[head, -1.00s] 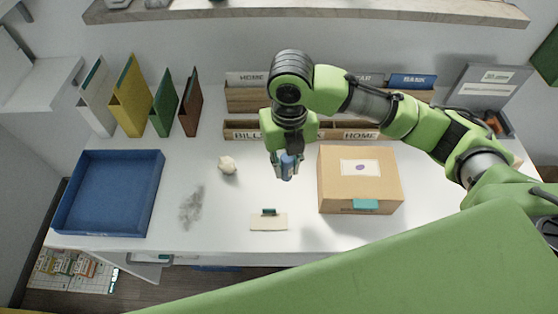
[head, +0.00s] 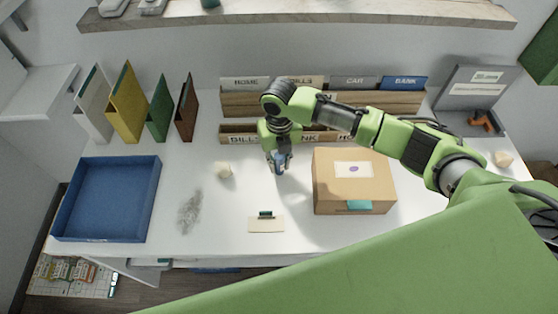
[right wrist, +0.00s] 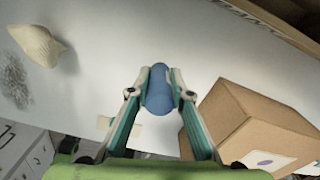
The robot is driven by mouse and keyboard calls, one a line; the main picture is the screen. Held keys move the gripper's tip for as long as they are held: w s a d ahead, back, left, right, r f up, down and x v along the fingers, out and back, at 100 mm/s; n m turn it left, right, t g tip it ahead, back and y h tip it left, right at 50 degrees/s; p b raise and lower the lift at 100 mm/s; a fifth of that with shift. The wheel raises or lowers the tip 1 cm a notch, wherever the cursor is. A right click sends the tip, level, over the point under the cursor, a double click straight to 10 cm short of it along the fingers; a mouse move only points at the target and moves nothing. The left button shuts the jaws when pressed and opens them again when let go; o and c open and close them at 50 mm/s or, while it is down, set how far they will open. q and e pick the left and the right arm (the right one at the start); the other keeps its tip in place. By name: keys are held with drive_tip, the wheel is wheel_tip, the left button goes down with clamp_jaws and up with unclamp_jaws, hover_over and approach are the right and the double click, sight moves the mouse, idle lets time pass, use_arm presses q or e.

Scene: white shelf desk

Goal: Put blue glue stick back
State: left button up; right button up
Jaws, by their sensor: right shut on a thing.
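My right gripper (head: 279,166) is shut on the blue glue stick (head: 281,160) above the white desk, left of the cardboard box and in front of the labelled wooden sorter. In the right wrist view, the blue glue stick (right wrist: 159,92) sits between the two fingers of my right gripper (right wrist: 161,84), its rounded end showing. I cannot tell whether the stick touches the desk. My left gripper is not in view.
The cardboard box (head: 335,195) stands right of the gripper. The wooden sorter (head: 235,103) is behind. A pale lump (head: 223,170), a grey smudge (head: 190,210) and a blue tray (head: 68,225) lie left. A small card (head: 266,226) lies in front; desk around it is clear.

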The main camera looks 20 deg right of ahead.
drive_tip(key=shift+f, duration=0.15)
drive_tip(key=o, duration=1)
drive_tip(key=shift+r, duration=0.3)
wheel_tip(320, 180, up, 12)
drive_tip(key=shift+f+b, duration=0.1)
drive_tip(key=shift+b, duration=0.55)
